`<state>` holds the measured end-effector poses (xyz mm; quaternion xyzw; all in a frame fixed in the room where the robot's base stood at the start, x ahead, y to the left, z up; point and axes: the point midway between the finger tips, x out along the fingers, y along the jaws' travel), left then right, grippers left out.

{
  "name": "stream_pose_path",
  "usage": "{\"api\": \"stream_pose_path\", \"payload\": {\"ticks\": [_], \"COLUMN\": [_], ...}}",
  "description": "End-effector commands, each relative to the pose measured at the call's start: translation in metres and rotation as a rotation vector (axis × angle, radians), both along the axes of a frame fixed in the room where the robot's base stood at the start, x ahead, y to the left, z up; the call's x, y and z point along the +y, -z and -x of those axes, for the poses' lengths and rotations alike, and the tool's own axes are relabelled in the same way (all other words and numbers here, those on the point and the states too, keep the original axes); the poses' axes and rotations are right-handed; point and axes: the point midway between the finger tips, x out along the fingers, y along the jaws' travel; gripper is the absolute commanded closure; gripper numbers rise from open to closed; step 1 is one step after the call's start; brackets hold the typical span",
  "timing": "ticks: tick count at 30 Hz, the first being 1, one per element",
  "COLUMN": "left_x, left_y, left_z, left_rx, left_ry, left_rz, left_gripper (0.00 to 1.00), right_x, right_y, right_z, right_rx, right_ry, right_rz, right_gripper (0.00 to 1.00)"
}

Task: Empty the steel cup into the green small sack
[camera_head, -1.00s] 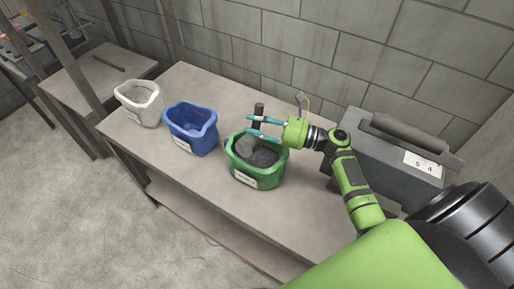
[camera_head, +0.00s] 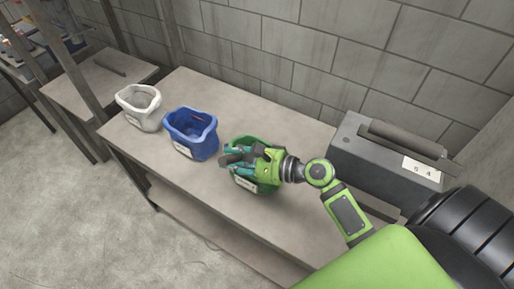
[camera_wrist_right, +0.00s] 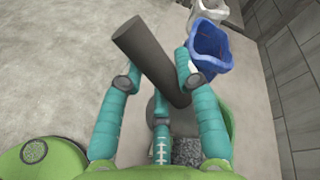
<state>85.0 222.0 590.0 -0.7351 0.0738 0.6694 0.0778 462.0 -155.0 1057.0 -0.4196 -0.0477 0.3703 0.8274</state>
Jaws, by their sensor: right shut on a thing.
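My right gripper (camera_head: 245,158) is over the green small sack (camera_head: 268,187) and shut on the steel cup's dark grey cylindrical handle (camera_head: 230,159). In the right wrist view the handle (camera_wrist_right: 148,52) runs slanted between the teal fingers (camera_wrist_right: 155,76). The handle lies tipped over, its free end to the left in the head view. The cup's bowl is mostly hidden behind the fingers; I cannot tell what is in it. The green sack's edge (camera_wrist_right: 227,122) and grey speckled grains (camera_wrist_right: 186,150) show beneath the hand. My left gripper is out of view.
A blue sack (camera_head: 190,145) and a white sack (camera_head: 140,117) stand in a row to the left on the grey table (camera_head: 275,108). A dark grey case (camera_head: 375,160) with a handle and label stands at the right. A block wall closes the back.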

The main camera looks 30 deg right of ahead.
Motion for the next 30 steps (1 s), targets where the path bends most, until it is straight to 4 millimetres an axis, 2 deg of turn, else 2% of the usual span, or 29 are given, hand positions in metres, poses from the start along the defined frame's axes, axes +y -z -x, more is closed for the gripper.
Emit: {"api": "stream_pose_path", "payload": {"ticks": [3, 15, 24, 30], "left_x": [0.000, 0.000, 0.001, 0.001], "left_y": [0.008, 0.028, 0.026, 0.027], "left_z": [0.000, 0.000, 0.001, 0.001], "left_rx": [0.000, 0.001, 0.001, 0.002], "left_ry": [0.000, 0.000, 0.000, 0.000], "left_rz": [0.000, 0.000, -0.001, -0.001], "left_gripper": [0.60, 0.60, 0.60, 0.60], "right_x": [0.010, 0.036, 0.058, 0.064], "right_y": [0.020, 0.067, 0.088, 0.095], "right_z": [0.006, 0.022, 0.034, 0.037], "right_rx": [-0.048, -0.172, -0.299, -0.346], "right_ry": [-0.001, 0.000, 0.001, 0.002], "right_rz": [0.085, 0.296, 0.512, 0.590], "right_gripper": [1.00, 1.00, 1.00, 1.00]}}
